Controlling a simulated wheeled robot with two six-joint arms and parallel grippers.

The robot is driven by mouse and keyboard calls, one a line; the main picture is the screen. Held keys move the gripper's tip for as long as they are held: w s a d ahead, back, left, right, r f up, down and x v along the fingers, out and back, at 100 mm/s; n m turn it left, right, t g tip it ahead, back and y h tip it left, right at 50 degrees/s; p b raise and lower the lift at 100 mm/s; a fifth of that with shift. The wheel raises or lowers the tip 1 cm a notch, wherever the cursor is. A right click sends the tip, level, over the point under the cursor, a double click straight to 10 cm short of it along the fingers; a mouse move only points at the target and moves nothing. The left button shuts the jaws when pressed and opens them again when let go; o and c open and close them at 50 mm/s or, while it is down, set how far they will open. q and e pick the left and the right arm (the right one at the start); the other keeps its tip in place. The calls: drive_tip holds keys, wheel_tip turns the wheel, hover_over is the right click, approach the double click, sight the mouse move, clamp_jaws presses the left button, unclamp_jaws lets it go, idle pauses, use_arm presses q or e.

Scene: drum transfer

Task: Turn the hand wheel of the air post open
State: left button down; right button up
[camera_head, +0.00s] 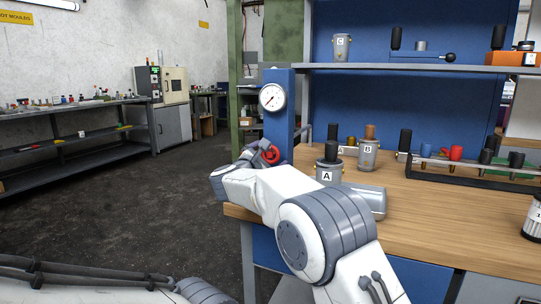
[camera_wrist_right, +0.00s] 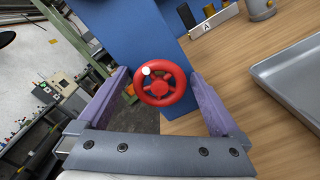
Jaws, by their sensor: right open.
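The air post (camera_head: 278,126) is a blue upright at the table's left edge, with a round white gauge (camera_head: 272,97) near its top. Its red hand wheel (camera_head: 269,155) is partly hidden behind my right arm in the head view. In the right wrist view the wheel (camera_wrist_right: 159,88) shows whole, with spokes, a hub and a white dot at its upper left rim. My right gripper (camera_head: 258,153) is open at the wheel. In the wrist view its two purple fingers (camera_wrist_right: 158,78) stand on either side of the wheel, with gaps between. My left gripper is out of view.
Grey canisters A (camera_head: 327,172) and B (camera_head: 368,156) stand on the wooden table (camera_head: 440,220) right of the post. A metal tray (camera_wrist_right: 292,82) lies nearby. A black rack (camera_head: 460,176) stands farther right. A shelf (camera_head: 420,69) runs above. Open floor lies left.

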drive_tip(key=c, duration=1.3)
